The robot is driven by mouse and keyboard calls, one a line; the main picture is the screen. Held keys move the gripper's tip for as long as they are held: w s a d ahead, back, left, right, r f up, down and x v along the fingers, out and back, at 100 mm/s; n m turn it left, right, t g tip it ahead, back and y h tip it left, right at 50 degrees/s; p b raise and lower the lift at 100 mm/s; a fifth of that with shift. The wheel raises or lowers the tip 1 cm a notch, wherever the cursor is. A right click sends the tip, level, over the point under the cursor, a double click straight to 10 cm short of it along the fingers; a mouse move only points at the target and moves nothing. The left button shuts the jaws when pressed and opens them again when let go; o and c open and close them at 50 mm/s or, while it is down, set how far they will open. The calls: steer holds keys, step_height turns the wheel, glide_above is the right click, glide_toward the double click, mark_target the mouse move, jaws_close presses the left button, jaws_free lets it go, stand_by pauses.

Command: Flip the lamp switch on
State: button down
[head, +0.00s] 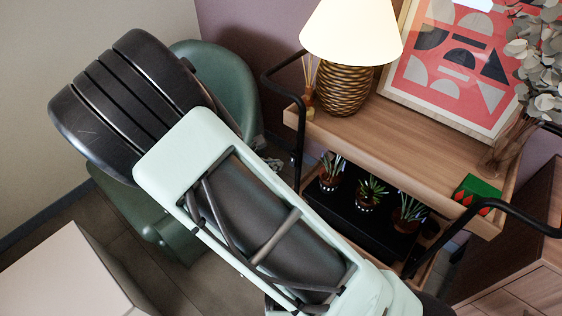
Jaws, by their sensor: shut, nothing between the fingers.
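The table lamp (343,90) stands on the top shelf of a wooden cart. It has a pale cone shade and a woven, bronze-coloured base. The shade looks bright, but I cannot tell whether the lamp is lit. A small green box with red parts (478,190) sits at the shelf's right front corner; I cannot tell whether it is the lamp switch. No other switch is clear. My arm crosses the lower middle, in front of part of the cart.
The cart (420,150) has black rails and small potted plants (368,193) on its lower shelf. A framed red print (452,65) and a leafy vase (510,140) stand behind. A green chair (228,85) is behind my arm; a white surface (65,275) is lower left.

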steer(key=s+a+r+p, duration=0.2)
steer(key=s+r, duration=0.1)
steer(key=r, duration=0.3)
steer(key=shift+a+r, duration=0.3)
steer(key=shift+s, duration=0.1)
